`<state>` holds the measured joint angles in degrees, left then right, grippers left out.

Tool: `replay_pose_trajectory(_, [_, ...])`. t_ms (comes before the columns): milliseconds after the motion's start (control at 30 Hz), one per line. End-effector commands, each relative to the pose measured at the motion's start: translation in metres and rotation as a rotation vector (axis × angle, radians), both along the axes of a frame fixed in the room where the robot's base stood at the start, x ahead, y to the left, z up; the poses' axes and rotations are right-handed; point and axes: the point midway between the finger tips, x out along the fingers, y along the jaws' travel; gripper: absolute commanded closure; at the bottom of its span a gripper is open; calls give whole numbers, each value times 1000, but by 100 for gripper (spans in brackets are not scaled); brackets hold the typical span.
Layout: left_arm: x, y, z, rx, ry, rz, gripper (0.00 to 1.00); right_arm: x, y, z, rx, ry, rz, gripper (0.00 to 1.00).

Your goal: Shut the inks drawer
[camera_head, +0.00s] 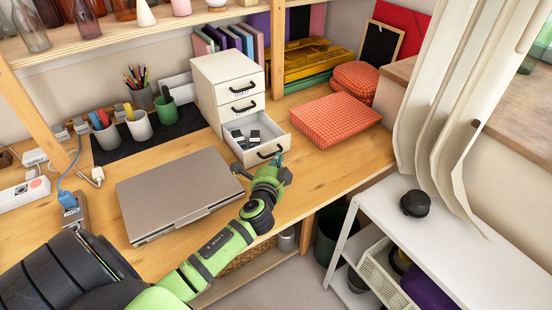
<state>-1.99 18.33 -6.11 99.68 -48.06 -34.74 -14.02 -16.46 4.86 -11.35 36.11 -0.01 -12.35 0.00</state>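A small white drawer unit (213,84) stands at the back of the wooden desk. Its two upper drawers are shut. Its bottom drawer (274,138) is pulled out and holds small dark bottles (254,137). I cannot read the labels, so I cannot tell for sure that this is the inks drawer. My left gripper (280,164) is at the front of this drawer, just below its black handle (270,152). Whether it touches the drawer is unclear. Its fingers are small and partly hidden, so I cannot tell how far apart they are. My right gripper is not in view.
A closed laptop (180,191) lies left of my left forearm. Pen cups (139,126) stand on a dark mat (172,136). A red checked cushion-like block (334,119) sits right of the open drawer. A white shelf (424,241) stands at the lower right.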

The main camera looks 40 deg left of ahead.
Motion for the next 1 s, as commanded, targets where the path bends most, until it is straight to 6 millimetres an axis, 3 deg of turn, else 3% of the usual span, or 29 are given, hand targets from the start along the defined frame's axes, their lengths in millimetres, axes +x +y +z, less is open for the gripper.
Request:
replay_pose_trajectory(567, [4, 9, -1, -1, -1, 0, 100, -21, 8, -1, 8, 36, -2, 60])
replay_pose_trajectory(767, [14, 34, -1, 2, -2, 3, 100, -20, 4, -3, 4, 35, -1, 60])
replay_pose_trajectory(1000, [34, 84, -1, 4, -2, 5, 100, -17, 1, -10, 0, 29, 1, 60])
